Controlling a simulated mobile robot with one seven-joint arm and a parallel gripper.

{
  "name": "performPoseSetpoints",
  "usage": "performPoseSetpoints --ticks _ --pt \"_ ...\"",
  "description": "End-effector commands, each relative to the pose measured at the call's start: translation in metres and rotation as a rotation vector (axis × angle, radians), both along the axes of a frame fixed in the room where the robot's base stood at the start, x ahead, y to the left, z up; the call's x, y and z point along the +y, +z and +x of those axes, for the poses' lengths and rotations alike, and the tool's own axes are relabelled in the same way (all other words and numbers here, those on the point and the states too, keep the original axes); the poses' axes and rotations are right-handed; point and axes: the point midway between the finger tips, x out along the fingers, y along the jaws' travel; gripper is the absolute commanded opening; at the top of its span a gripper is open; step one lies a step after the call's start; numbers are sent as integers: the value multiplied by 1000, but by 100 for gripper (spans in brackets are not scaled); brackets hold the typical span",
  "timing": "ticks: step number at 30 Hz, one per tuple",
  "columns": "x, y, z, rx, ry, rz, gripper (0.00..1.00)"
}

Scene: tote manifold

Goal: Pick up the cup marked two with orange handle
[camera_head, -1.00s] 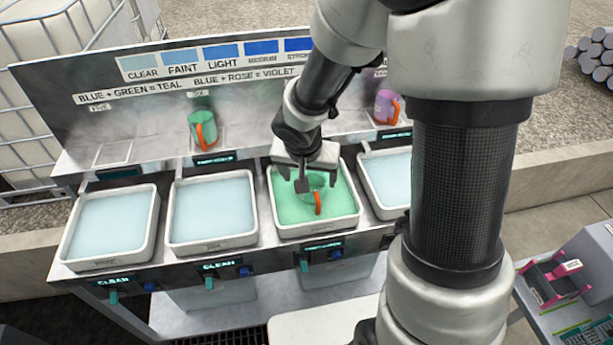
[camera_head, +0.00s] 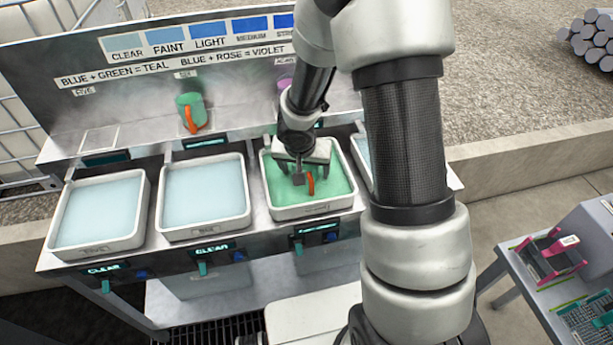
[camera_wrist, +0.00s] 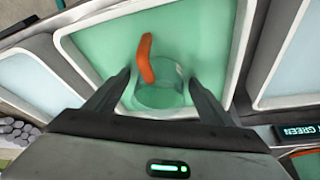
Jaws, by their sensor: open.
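A clear cup with an orange handle (camera_head: 311,183) sits in the green liquid of the third tote (camera_head: 313,210) from the left. In the wrist view, the see-through cup (camera_wrist: 158,95) lies between the two fingers, with its orange handle pointing away from my palm. No number can be read on it. My gripper (camera_head: 299,178) is open over this tote, with a finger on each side of the cup; I cannot tell whether they touch it. A green cup with an orange handle (camera_head: 190,113) stands on the back shelf, its mark unreadable.
Two totes of pale liquid (camera_head: 97,242) (camera_head: 205,232) stand to the left. Another tote and a violet cup (camera_head: 286,85) are partly hidden behind my arm. The tote walls and the upright sign panel (camera_head: 70,105) border the working space. A side table (camera_head: 545,290) stands at right.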

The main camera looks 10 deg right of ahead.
Motion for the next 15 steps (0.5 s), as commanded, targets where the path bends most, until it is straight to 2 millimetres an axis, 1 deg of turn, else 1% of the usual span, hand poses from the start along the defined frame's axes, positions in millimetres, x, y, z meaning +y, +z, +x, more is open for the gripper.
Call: performPoseSetpoints --ticks 2,5,6,10,11,12,15 --pt "0 1 0 0 0 0 75" --pt "0 1 0 0 0 0 60" --pt "0 1 0 0 0 0 53" --pt "0 1 0 0 0 0 31" --pt "0 1 0 0 0 0 31" --pt "0 1 0 0 0 0 27" --pt "0 1 0 0 0 0 27"
